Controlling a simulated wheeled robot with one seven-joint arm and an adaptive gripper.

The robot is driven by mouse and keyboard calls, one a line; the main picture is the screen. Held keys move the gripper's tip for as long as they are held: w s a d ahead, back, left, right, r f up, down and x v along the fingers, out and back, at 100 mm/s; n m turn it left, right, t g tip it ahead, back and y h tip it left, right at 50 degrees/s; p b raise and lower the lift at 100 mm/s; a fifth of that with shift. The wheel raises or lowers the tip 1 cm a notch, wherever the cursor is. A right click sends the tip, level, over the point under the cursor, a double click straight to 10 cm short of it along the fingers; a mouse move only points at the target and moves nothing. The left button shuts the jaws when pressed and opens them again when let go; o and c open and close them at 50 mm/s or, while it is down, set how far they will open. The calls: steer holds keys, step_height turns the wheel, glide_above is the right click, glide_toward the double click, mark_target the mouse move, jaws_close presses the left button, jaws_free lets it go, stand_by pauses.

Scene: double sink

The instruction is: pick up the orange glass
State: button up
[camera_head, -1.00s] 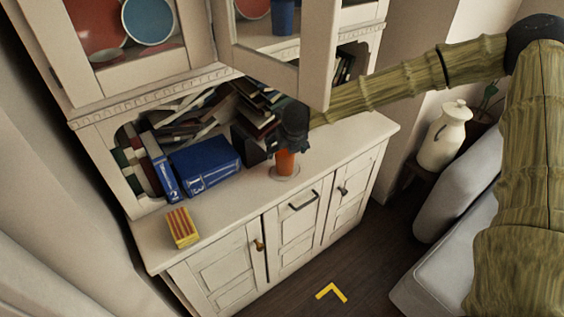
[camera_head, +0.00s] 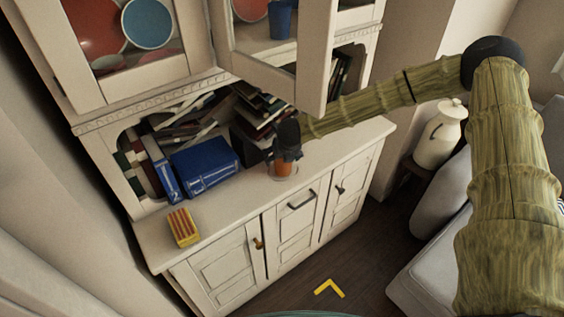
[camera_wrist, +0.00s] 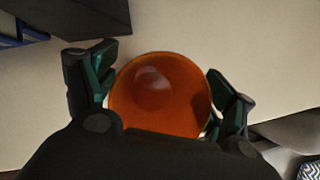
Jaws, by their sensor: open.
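In the wrist view my gripper (camera_wrist: 165,98) is open, one finger on each side of the glass. The left finger is close to the glass; I cannot tell whether either finger touches it.
Blue books (camera_head: 204,166) lie left of the glass, and a yellow-and-red striped box (camera_head: 183,227) sits at the counter's front left. More books (camera_head: 262,105) are stacked in the recess behind. An open cabinet door (camera_head: 318,60) hangs above near my arm. The counter's right part is clear.

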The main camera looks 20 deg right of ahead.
steer(key=shift+w+f, duration=0.2)
steer(key=shift+f, duration=0.2)
steer(key=c, duration=1.1)
steer(key=shift+c, duration=0.3)
